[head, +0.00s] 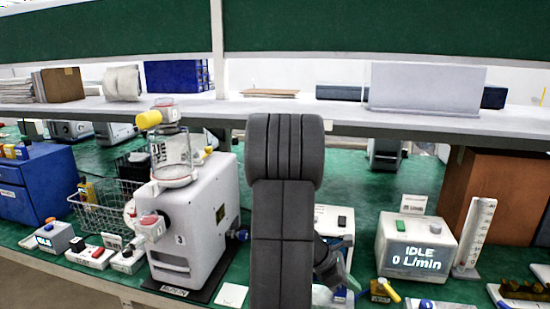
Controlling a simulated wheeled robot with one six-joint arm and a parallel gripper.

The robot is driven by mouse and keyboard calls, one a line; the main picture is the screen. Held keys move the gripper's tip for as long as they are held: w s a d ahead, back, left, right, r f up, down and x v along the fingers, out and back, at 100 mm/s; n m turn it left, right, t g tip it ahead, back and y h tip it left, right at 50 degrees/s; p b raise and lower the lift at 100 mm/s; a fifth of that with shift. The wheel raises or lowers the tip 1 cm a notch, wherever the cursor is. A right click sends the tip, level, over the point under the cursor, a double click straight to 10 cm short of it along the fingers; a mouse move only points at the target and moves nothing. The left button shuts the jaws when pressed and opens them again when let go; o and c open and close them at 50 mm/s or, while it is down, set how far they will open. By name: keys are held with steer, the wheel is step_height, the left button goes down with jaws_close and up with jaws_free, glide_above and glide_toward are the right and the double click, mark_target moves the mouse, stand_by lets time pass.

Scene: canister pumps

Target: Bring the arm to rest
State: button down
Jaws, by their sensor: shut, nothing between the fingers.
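My dark grey arm stands upright in the middle of the head view, bent at a ribbed joint near the shelf edge.
A white display box (416,248) reads IDLE 0 L/min at the right, next to a white scale stand (474,238). A wire basket (100,205) and blue drawers (38,185) stand at the left. A shelf (225,112) crosses above the green bench.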

steer(key=v, duration=0.6)
steer(key=shift+s, duration=0.15)
